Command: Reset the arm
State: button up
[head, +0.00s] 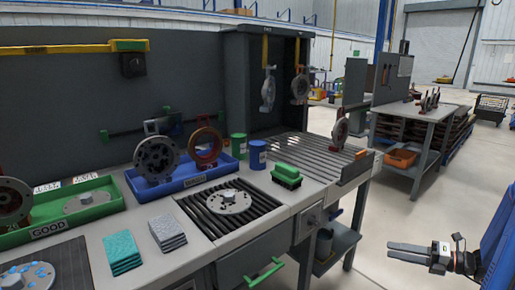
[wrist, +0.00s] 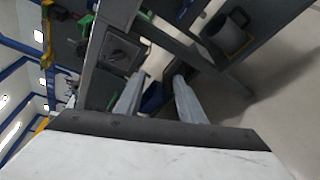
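My gripper (head: 392,250) is at the lower right of the head view, over the floor and clear of the workbench (head: 335,183). Its fingers point left toward the bench. In the wrist view, the two fingers of my gripper (wrist: 155,92) are apart with nothing between them. The bench underside and a grey bin (wrist: 228,36) lie beyond them. The arm behind the gripper is mostly out of frame at the right edge of the head view.
The bench holds a green tray (head: 97,193), a blue tray (head: 218,172), a round metal part (head: 228,201) on rollers and a green brush (head: 286,175). A second bench (head: 428,122) stands behind. The floor (head: 405,205) between is clear.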

jog(key=s+a+r+n+g+h, duration=0.2)
jog(key=s+a+r+n+g, duration=0.15)
jog(key=s+a+n, duration=0.45)
jog(key=s+a+r+n+g+h, duration=0.3)
jog(key=s+a+n+g, duration=0.15)
jog(key=a+n, duration=0.65)
jog(key=s+r+n+t+h, duration=0.2)
jog(key=s+n, duration=0.4)
jog(key=n, duration=0.3)
jog(key=s+a+r+n+t+h, duration=0.1)
jog(key=s+r+n+h, duration=0.3)
jog(key=n, duration=0.6)
jog(key=shift+s+a+r+n+t+h, duration=0.2)
jog(key=shift+s+n+t+h, duration=0.15)
jog(key=shift+s+h, duration=0.65)
